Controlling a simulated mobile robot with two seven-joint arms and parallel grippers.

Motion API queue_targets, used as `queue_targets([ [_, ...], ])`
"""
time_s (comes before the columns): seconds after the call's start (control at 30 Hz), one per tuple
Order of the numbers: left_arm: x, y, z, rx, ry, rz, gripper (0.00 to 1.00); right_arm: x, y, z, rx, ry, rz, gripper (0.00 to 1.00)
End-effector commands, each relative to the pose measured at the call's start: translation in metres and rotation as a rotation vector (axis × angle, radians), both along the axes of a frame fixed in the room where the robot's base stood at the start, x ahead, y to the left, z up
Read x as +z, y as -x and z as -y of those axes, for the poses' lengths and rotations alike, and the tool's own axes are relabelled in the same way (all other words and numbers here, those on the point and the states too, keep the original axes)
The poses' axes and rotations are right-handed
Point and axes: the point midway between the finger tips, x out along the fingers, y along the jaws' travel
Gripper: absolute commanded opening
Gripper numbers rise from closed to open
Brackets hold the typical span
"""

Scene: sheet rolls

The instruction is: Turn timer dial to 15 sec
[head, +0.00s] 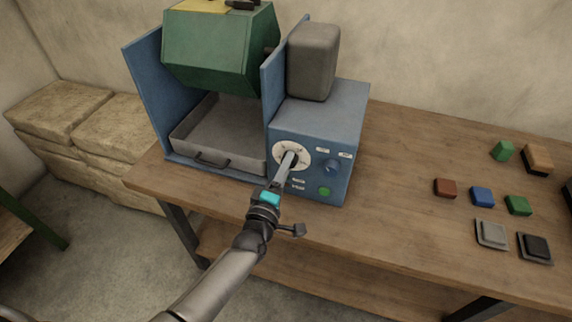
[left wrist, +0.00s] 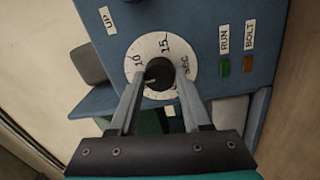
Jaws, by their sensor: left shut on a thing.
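The timer dial (head: 279,152) is a round white plate on the front of a blue machine box. The left wrist view shows its face (left wrist: 180,50) with printed marks, 10, 15 and "sec" among them. A dark knob (left wrist: 157,73) sits at its centre. My left gripper (head: 291,159) reaches the dial from the front and is shut on this knob, with one finger on each side in the left wrist view (left wrist: 153,82). The knob's pointer is too small and dark to read for certain. My right gripper is not in view.
The blue box (head: 325,102) also carries a blue knob (head: 332,166) and a green button (head: 324,191). A green drum (head: 220,52) hangs above a grey tray (head: 185,135) on the left. Several small blocks lie on the right of the wooden table (head: 400,190); its middle is clear.

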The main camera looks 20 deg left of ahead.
Motion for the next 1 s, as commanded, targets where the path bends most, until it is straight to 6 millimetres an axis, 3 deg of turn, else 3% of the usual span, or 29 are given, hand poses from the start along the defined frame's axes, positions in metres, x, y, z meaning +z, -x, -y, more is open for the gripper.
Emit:
queue_targets([
  [1.0,0.003,0.000,0.000,0.000,-0.963,0.032,0.00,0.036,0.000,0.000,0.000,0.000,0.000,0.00],
])
